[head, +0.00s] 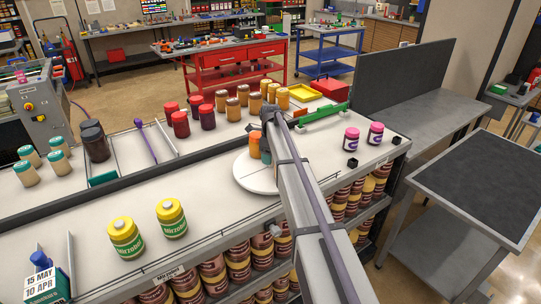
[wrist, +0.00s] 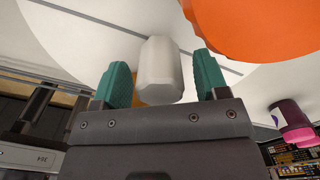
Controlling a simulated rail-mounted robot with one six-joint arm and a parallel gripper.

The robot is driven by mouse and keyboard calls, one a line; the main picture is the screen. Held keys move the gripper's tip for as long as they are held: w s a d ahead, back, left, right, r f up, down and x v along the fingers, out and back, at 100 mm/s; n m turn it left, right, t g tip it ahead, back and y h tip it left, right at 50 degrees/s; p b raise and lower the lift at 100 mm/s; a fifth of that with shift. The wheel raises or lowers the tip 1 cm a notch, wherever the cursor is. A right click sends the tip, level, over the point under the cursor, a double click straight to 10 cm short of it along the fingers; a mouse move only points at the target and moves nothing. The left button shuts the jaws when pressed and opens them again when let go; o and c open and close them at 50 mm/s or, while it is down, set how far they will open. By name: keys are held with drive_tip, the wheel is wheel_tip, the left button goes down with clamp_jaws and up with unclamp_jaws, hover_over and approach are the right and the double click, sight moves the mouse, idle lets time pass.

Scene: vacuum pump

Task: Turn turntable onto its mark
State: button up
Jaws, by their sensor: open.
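The turntable (head: 246,175) is a round white disc on the white counter. Jars with orange lids (head: 254,138) stand on it, partly behind my arm. In the wrist view, the pale disc (wrist: 95,25) fills much of the upper area and one orange lid (wrist: 250,25) is close at upper right. A pale grey upright peg (wrist: 162,70) stands between the two teal fingers of my gripper (wrist: 161,62). The fingers are open, with a gap visible on each side of the peg. In the head view my arm hides most of the gripper and the disc's right part. I cannot make out the mark.
Dark red and tan-lidded jars (head: 180,124) stand behind the turntable. Two yellow-lidded jars (head: 126,238) stand at front left, and pink-lidded jars (head: 351,138) to the right. A green rail-like piece (head: 322,117) lies at the back.

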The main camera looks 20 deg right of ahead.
wheel_tip(320, 180, up, 10)
drive_tip(key=p, duration=0.9)
drive_tip(key=shift+r, duration=0.15)
drive_tip(key=shift+f, duration=0.2)
